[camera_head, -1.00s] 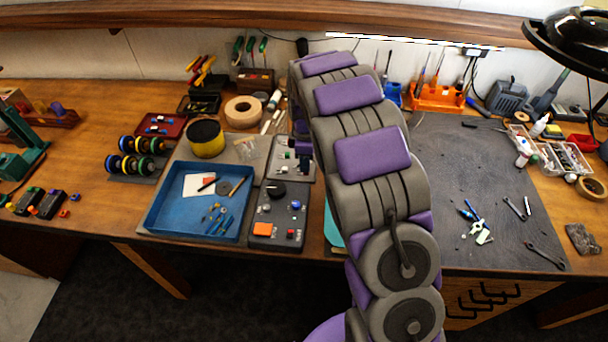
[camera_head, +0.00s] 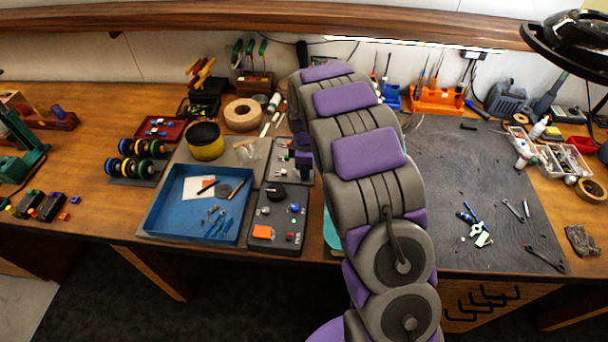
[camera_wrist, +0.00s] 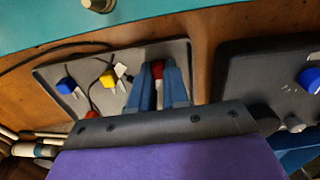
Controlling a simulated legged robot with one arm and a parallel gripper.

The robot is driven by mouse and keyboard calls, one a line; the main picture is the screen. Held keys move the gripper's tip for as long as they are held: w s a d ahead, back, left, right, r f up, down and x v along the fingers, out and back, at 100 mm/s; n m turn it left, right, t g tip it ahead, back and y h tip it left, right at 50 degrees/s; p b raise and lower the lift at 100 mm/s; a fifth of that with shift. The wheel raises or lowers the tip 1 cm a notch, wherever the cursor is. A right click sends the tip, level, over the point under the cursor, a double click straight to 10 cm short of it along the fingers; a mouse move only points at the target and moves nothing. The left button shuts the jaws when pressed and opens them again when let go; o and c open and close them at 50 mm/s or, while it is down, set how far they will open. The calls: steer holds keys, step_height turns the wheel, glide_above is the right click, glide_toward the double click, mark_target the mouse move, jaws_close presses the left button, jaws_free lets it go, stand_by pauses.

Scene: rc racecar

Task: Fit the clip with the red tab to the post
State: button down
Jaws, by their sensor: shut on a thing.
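My gripper (camera_wrist: 159,84) shows in the wrist view, its two blue fingers shut on the clip with the red tab (camera_wrist: 157,68). Only the red tab shows between the fingertips; the rest of the clip is hidden. The fingers are over the grey tray (camera_wrist: 182,50), and I cannot tell whether the clip touches it. A clip with a blue tab (camera_wrist: 66,85) and one with a yellow tab (camera_wrist: 107,78) lie left of the fingers. In the head view my arm covers much of this spot. I cannot make out the post for certain.
A teal surface with a round brass-coloured fitting (camera_wrist: 98,4) lies at the wrist view's top edge. A dark panel with a blue knob (camera_wrist: 309,79) is at right. A thin dark cable crosses the tray. In the head view a blue tray (camera_head: 150,212) stands left of my arm.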

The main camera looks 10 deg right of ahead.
steer(key=shift+r+p, duration=0.35)
steer(key=shift+r, duration=0.15)
stand_by(0.7)
steer(key=shift+r+p, duration=0.85)
steer(key=shift+r, duration=1.15)
